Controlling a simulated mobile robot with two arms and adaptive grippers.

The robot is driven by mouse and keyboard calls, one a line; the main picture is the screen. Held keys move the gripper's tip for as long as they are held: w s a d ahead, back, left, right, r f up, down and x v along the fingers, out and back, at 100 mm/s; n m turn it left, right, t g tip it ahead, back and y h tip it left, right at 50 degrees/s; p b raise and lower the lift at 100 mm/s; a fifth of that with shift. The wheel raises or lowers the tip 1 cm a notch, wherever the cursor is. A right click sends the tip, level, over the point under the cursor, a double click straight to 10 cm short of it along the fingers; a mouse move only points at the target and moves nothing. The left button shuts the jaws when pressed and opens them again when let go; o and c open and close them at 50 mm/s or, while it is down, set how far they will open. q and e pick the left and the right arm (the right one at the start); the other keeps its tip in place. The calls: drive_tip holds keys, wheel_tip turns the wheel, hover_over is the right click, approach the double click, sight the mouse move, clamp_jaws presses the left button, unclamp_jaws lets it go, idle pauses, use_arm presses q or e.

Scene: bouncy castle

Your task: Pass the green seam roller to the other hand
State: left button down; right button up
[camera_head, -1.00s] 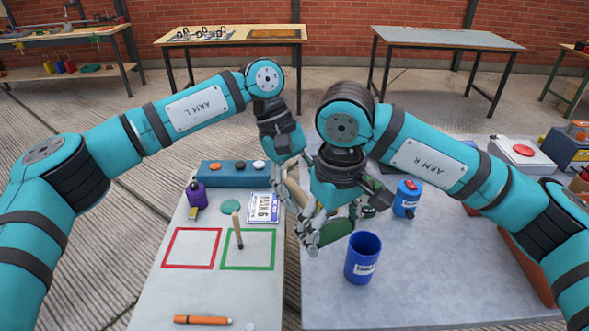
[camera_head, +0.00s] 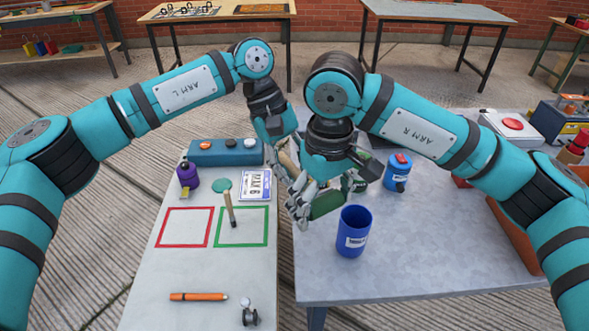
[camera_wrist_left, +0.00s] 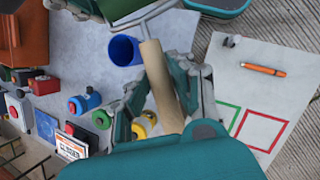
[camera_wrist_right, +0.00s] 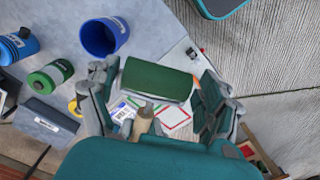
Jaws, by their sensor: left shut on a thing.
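The green seam roller has a thick green cylinder (camera_head: 326,203) and a pale wooden handle (camera_head: 288,163). It is held above the gap between the two tables. My left gripper (camera_wrist_left: 160,88) is shut on the wooden handle (camera_wrist_left: 158,75); the wire frame shows beyond it at the top of the left wrist view. My right gripper (camera_head: 323,192) is at the green end. In the right wrist view its fingers (camera_wrist_right: 155,95) stand spread on either side of the green cylinder (camera_wrist_right: 157,80), with slight gaps. The right gripper partly hides the roller in the head view.
A blue cup (camera_head: 352,232) stands just right of the grippers. A blue can (camera_head: 397,173) and a green can (camera_wrist_right: 50,76) are behind it. The left table holds red and green squares, a wooden-handled tool (camera_head: 229,208), an orange marker (camera_head: 198,297) and a blue box (camera_head: 225,152).

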drive_tip(key=o, duration=0.4)
drive_tip(key=shift+a, duration=0.1)
drive_tip(key=shift+c, duration=0.2)
